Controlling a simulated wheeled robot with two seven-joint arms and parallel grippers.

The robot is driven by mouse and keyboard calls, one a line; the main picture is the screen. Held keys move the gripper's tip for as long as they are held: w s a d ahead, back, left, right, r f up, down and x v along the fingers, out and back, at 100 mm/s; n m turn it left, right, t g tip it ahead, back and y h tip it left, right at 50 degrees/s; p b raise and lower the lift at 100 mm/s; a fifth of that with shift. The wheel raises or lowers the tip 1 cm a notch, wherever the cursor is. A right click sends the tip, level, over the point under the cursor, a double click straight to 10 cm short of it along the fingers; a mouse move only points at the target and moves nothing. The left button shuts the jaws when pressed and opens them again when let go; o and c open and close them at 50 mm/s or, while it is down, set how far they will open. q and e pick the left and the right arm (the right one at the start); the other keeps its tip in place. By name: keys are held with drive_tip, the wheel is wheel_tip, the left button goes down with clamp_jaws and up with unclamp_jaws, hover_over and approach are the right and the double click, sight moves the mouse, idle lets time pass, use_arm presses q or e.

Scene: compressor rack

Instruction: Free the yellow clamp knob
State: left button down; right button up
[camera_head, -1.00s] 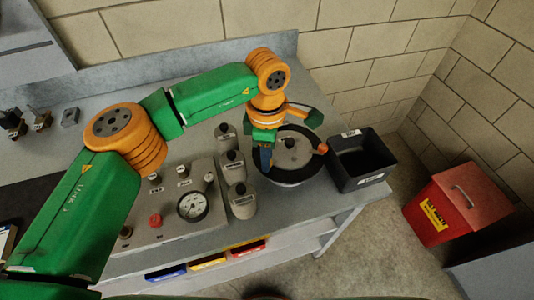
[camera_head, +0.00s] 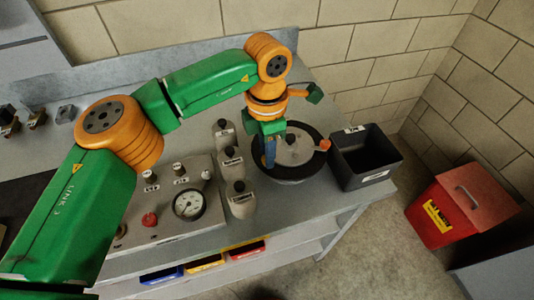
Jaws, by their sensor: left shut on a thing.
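My left gripper (camera_head: 269,158), with blue fingers, points down at the left side of a round dark-rimmed vessel (camera_head: 314,170) with a grey lid. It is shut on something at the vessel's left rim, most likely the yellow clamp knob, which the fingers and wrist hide. An orange-red knob (camera_head: 324,144) shows at the right rim of the vessel, clear of the gripper. My right gripper is not in view.
A black open bin (camera_head: 366,160) stands right of the vessel. Several grey bottles (camera_head: 240,200) stand close to its left, beside a gauge panel (camera_head: 188,204). A red box (camera_head: 458,205) is on the floor at right.

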use_arm(q)
drive_tip(key=n+b, duration=0.2)
drive_tip(key=n, duration=0.4)
drive_tip(key=shift+f, duration=0.1)
drive_tip(key=n+b, duration=0.1)
drive_tip(key=n, duration=0.5)
drive_tip(key=shift+b, duration=0.35)
drive_tip(key=shift+n, duration=0.3)
drive_tip(key=c, duration=0.6)
unclamp_jaws()
drive_tip(key=shift+c, duration=0.2)
wheel_tip(320, 180, up, 7)
drive_tip(key=shift+r+p, duration=0.2)
drive_tip(key=shift+p, duration=0.3)
